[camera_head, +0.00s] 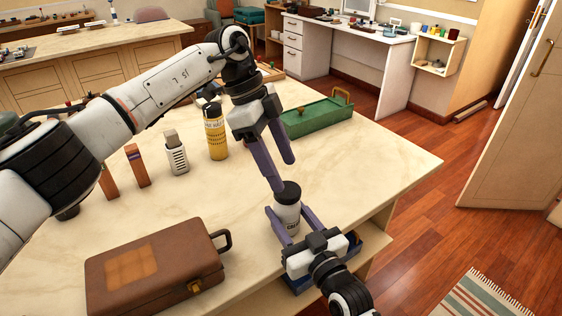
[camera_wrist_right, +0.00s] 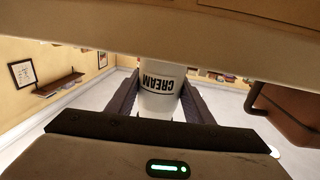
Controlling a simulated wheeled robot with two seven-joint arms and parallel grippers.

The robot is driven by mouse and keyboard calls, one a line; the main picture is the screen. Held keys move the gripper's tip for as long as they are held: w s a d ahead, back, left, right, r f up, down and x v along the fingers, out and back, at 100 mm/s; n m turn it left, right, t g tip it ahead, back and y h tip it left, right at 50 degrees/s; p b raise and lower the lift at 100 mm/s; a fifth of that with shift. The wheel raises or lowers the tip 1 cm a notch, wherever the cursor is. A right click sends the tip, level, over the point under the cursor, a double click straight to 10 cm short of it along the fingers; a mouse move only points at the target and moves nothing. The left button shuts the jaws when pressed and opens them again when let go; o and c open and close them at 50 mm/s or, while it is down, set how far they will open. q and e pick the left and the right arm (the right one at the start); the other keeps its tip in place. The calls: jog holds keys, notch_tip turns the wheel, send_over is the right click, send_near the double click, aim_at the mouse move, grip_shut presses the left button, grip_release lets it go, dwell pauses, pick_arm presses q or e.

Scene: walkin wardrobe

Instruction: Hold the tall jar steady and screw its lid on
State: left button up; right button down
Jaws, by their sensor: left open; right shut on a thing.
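The tall jar (camera_head: 289,217) is white with dark lettering and stands upright near the table's front right edge. In the right wrist view the jar (camera_wrist_right: 159,97) shows upside down and reads CREAM. A black lid (camera_head: 288,190) sits on the jar's mouth; I cannot tell how tightly. My right gripper (camera_head: 289,212) is shut on the jar's body, one finger on each side. My left gripper (camera_head: 283,176) is open and points down just above and behind the lid. One of its fingertips is close to the lid's left side; contact cannot be told.
A brown case (camera_head: 155,270) lies at the front left. A yellow bottle (camera_head: 216,137), a grey-white container (camera_head: 176,157) and a brown box (camera_head: 137,165) stand behind it. A green toolbox (camera_head: 318,115) is at the back. A blue tray (camera_head: 355,247) is partly hidden by my right gripper.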

aim_at(287, 189)
pick_arm(q)
jog(key=shift+s+d+r+n+y, duration=0.2)
jog(key=shift+d+r+n+y, duration=0.35)
jog(key=shift+n+y, duration=0.3)
jog(key=shift+d+r+n+t+y, duration=0.3)
jog(key=shift+n+y, duration=0.15)
jog(key=shift+n, duration=0.2)
jog(key=n, duration=0.1)
jog(key=r+n+y, duration=0.1)
jog(key=shift+r+n+t+y, duration=0.2)
jog(key=shift+n+t+y, duration=0.1)
jog(key=shift+f, duration=4.05)
